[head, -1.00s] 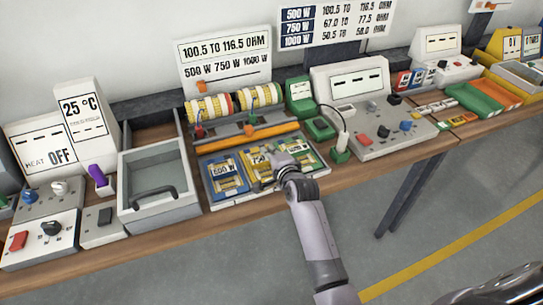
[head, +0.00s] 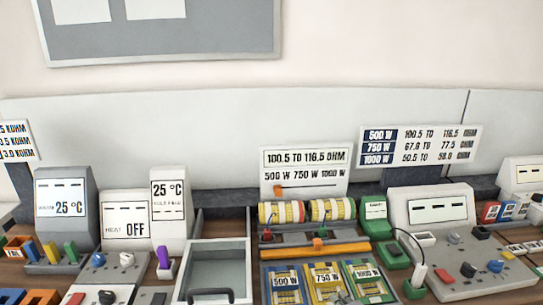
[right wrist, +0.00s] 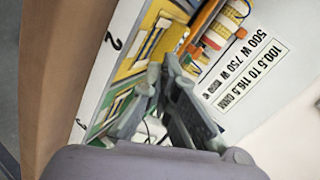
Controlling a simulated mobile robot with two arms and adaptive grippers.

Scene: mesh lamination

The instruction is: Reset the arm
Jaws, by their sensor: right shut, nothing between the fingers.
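My right gripper (head: 346,299) only just shows at the bottom edge of the head view, over the front of the card tray. In the right wrist view its dark fingers (right wrist: 162,72) are together with nothing between them, in front of the tray of cards (right wrist: 122,82). The blue 500 W card (head: 285,283), the yellow 750 W card (head: 325,280) and the green 1000 W card (head: 367,277) lie side by side in the tray. I cannot tell whether the gripper touches them. My left gripper is not in view.
Behind the cards are an orange bar (head: 316,250) and yellow-banded rolls (head: 282,213). A grey open bin (head: 218,256) stands to the left, a control console (head: 462,262) to the right. Sign boards (head: 420,147) stand at the back. The space above the bench is clear.

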